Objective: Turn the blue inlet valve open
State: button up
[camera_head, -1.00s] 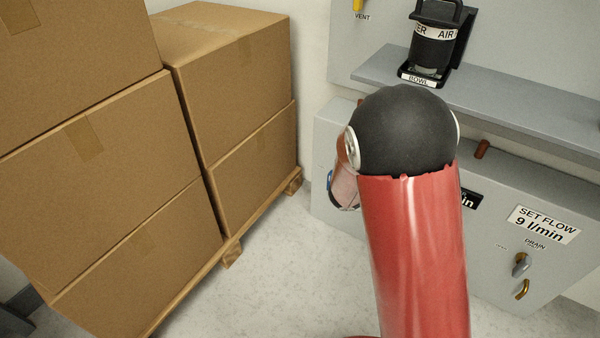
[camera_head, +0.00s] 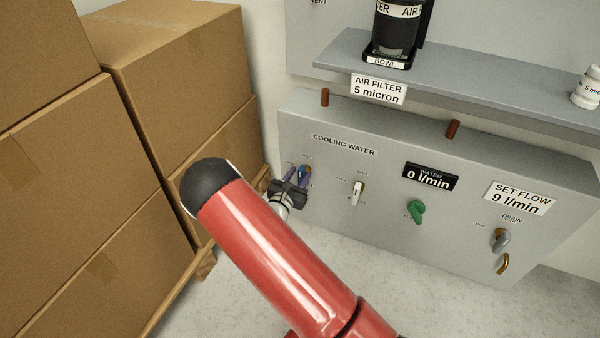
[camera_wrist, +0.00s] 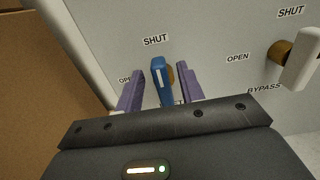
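The blue inlet valve handle (camera_wrist: 160,82) is on the grey cooling water panel, below a "SHUT" label in the wrist view, with a partly hidden "OPEN" label to its left. The handle stands roughly upright in that view, in front of a brass stem. My gripper (camera_wrist: 160,92) is open, with one purple finger on each side of the handle and a visible gap on both sides. In the head view my gripper (camera_head: 297,178) is at the panel's left end, with the blue handle (camera_head: 304,174) beside its fingers.
A white bypass valve handle (camera_head: 357,192) is just to the right. A green flow knob (camera_head: 416,211) and the drain valve (camera_head: 501,239) are farther right. The water display (camera_head: 431,176) reads 0 l/min. Stacked cardboard boxes (camera_head: 170,70) stand close on the left. A shelf (camera_head: 450,92) juts out above.

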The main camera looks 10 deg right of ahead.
jog(key=shift+x, duration=1.1)
grip_shut()
